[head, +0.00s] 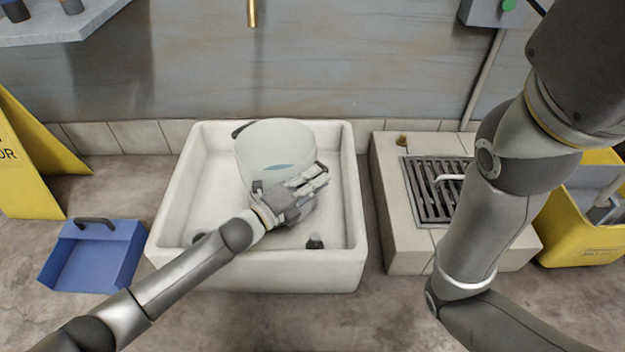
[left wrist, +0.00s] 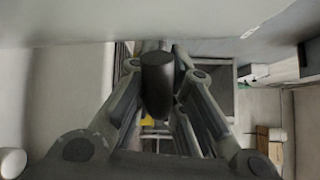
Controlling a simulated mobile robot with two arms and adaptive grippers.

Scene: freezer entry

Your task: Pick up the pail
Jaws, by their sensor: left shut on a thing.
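The pail (head: 270,150) is whitish and translucent, with some bluish content showing inside. It stands upright in the white floor sink (head: 357,215), towards the back. My left gripper (head: 312,181) is at the pail's front right side, below the rim, and is shut on the pail's handle. In the left wrist view the dark round handle grip (left wrist: 157,82) lies between the gripper's fingers, with a pale surface above it. The gripper and wrist hide part of the pail's lower front. My right arm crosses the right of the head view, but its gripper is out of view.
A brass spout (head: 252,13) hangs above the sink. A tiled block with a drain grate (head: 425,195) stands to the right, beside a yellow mop bucket (head: 570,235). A blue dustpan (head: 95,255) and a yellow floor sign (head: 25,165) are at left.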

